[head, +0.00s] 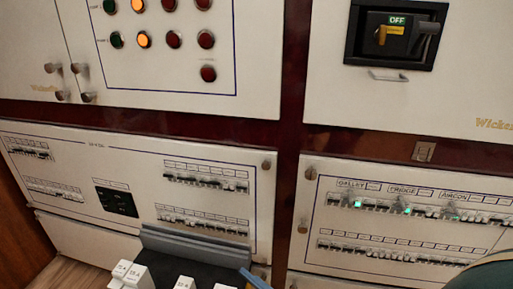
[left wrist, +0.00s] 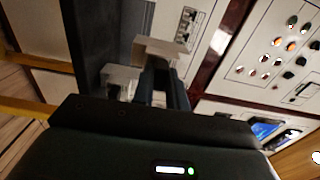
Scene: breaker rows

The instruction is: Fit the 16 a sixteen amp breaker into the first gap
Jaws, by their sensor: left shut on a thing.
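In the left wrist view my left gripper (left wrist: 165,88) is shut on a pale breaker (left wrist: 160,48) at its fingertips. The breaker's rating cannot be read there. In the head view several white breakers with amp labels, such as this one (head: 137,275), stand in a dark tray (head: 195,243) at the bottom. The lower right panel (head: 400,235) has two breaker rows, the upper one (head: 400,207) labelled GALLEY, FRIDGE and AIRCON with green lights. I cannot make out the first gap.
The lower left panel (head: 140,155) has several breaker groups and a black socket block (head: 117,202). Above are a panel of lamps (head: 143,38) and a switch marked OFF (head: 397,35). A dark rounded shape (head: 492,277) covers the bottom right corner.

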